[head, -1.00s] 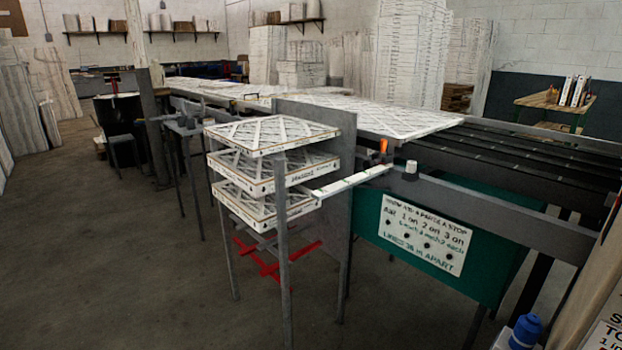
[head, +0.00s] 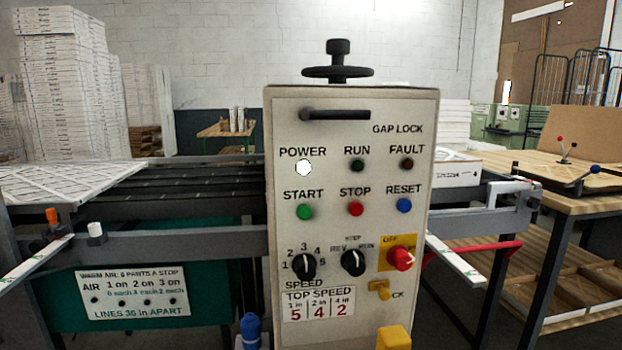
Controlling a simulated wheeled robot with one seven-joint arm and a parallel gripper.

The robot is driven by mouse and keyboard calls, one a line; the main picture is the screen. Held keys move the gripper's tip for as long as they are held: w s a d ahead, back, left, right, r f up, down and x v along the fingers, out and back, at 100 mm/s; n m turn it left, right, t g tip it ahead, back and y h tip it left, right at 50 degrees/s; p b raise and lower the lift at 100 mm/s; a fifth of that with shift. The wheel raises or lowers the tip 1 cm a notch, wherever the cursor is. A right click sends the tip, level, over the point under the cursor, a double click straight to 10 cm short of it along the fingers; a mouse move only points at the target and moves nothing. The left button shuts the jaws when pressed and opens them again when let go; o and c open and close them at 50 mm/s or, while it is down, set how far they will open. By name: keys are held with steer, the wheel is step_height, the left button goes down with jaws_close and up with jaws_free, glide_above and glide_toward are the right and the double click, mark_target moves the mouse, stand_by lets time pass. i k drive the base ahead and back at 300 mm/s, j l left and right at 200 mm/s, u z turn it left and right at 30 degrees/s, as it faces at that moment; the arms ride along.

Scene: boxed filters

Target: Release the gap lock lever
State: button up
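The gap lock lever (head: 335,115) is a dark bar lying roughly level near the top of the grey control panel (head: 350,260). Its rounded pivot end is at the left, and the words GAP LOCK are printed below its right end. A dark handwheel (head: 338,70) on a post stands on top of the panel box. My gripper is not in view.
Below the lever are lamps, buttons, knobs and a red switch (head: 400,258). A yellow block (head: 394,338) and a blue-capped bottle (head: 250,328) are low in front. Conveyor rails (head: 150,245) run left; a wooden table (head: 570,200) stands right.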

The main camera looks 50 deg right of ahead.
mark_target(308, 114)
steer(key=i+j, duration=0.15)
steer(key=j, duration=0.2)
steer(key=i+j, duration=0.15)
steer(key=j, duration=0.25)
steer(key=i+j, duration=0.15)
steer(key=j, duration=0.2)
steer(key=i+j, duration=0.15)
steer(key=j, duration=0.25)
steer(key=i+j, duration=0.1)
steer(key=j, duration=0.25)
steer(key=i+j, duration=0.15)
steer(key=j, duration=0.2)
steer(key=i+j, duration=0.15)
steer(key=j, duration=0.25)
steer(key=i+l, duration=0.1)
steer(key=j+z, duration=0.15)
steer(key=z, duration=1.95)
steer(key=k+l, duration=0.05)
